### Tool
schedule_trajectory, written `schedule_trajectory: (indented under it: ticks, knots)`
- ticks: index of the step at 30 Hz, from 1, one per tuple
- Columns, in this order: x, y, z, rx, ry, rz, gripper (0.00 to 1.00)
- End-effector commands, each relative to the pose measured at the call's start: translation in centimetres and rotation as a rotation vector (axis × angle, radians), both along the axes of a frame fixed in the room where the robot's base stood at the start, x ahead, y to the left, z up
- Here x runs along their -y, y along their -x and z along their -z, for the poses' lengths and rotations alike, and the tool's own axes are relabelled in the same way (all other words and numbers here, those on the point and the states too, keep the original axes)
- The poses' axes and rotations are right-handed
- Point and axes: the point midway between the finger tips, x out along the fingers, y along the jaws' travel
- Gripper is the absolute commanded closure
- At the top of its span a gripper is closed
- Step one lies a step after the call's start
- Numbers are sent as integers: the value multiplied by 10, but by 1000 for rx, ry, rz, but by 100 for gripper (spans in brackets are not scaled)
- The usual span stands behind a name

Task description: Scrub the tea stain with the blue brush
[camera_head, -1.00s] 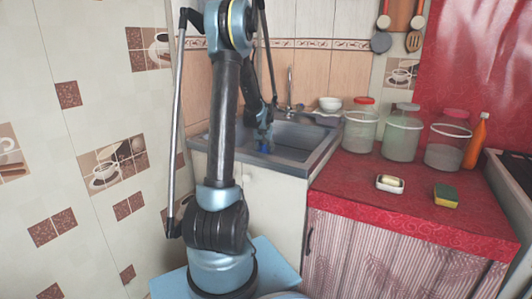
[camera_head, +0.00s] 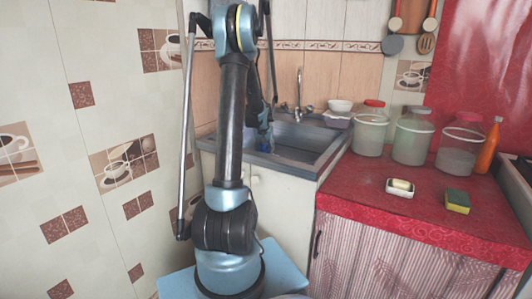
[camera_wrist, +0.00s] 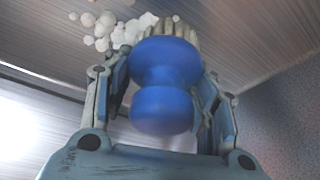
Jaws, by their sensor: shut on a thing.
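My gripper (camera_wrist: 165,90) is shut on the blue brush (camera_wrist: 162,108), its fingers on either side of the round knob. Pale bristles (camera_wrist: 178,28) show beyond the knob at the top of the wrist view. In the head view my gripper (camera_head: 264,140) is small and low inside the metal sink (camera_head: 300,142), largely behind my own arm. White foam bubbles (camera_wrist: 105,28) lie on the sink metal beside the bristles. I cannot make out the tea stain in either view. Whether the bristles touch the metal is unclear.
The faucet (camera_head: 298,95) rises at the sink's back, with a white bowl (camera_head: 340,105) to its right. The red counter (camera_head: 360,190) holds several lidded jars (camera_head: 411,138), an orange bottle (camera_head: 488,148), a soap dish (camera_head: 399,189) and a sponge (camera_head: 457,201). A tiled wall is at left.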

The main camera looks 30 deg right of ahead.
Motion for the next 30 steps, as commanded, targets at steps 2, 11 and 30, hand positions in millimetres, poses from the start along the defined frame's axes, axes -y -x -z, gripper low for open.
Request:
schedule_trajectory:
  ticks: [2,11,30]
  knots:
    - [-3,-5,1,0,0,-1,78]
    - [-10,-17,2,0,-1,0,77]
    - [11,-12,-1,0,-1,2,78]
